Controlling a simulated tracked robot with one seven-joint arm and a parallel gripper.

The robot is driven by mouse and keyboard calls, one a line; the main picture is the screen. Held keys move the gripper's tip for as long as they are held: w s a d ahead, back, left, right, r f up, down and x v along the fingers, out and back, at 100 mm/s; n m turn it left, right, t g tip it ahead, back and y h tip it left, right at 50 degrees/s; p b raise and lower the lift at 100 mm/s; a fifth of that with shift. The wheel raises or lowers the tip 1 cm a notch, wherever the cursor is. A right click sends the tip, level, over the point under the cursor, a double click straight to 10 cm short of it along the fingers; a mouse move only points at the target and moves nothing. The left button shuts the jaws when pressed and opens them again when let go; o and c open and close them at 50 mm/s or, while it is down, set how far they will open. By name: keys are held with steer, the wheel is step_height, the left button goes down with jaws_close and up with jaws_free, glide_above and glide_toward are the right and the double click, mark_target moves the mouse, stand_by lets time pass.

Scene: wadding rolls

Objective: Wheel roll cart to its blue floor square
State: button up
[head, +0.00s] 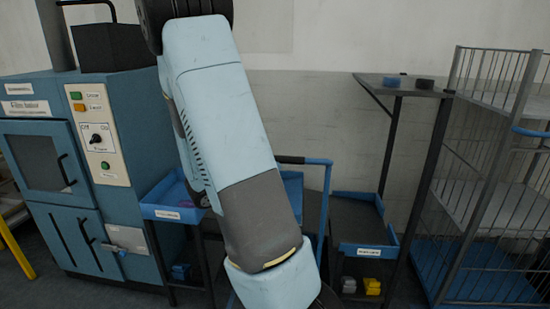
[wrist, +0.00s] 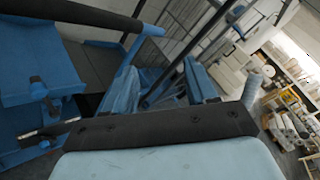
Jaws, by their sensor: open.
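A push handle with a dark grip (head: 290,159) and a blue bent post (head: 326,195) stands just behind my arm in the head view; it looks like the roll cart's handle. Most of that cart is hidden by my arm. In the wrist view a dark bar (wrist: 75,10) with a blue end crosses the top left, apart from my gripper. I cannot make out a blue floor square for certain.
A blue machine cabinet (head: 75,185) stands at the left. A blue tray (head: 170,205) and a labelled bin stand (head: 365,235) flank my arm. A wire cage (head: 490,180) with a blue base stands at the right.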

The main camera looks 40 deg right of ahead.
steer(key=w+f+n+t+h, duration=0.2)
steer(key=w+f+n+t, duration=0.5)
steer(key=n, duration=0.6)
steer(key=w+d+r, duration=0.1)
steer(key=w+d, duration=0.1)
steer(key=d, duration=0.5)
steer(key=w+d+r+t, duration=0.1)
steer(key=w+d+r, duration=0.1)
steer(key=d, duration=0.4)
steer(key=shift+w+d+r, duration=0.3)
steer(key=shift+w+d, duration=0.05)
steer(key=shift+w, duration=0.25)
steer(key=shift+c, duration=0.3)
jaws_close()
steer(key=shift+s, duration=0.1)
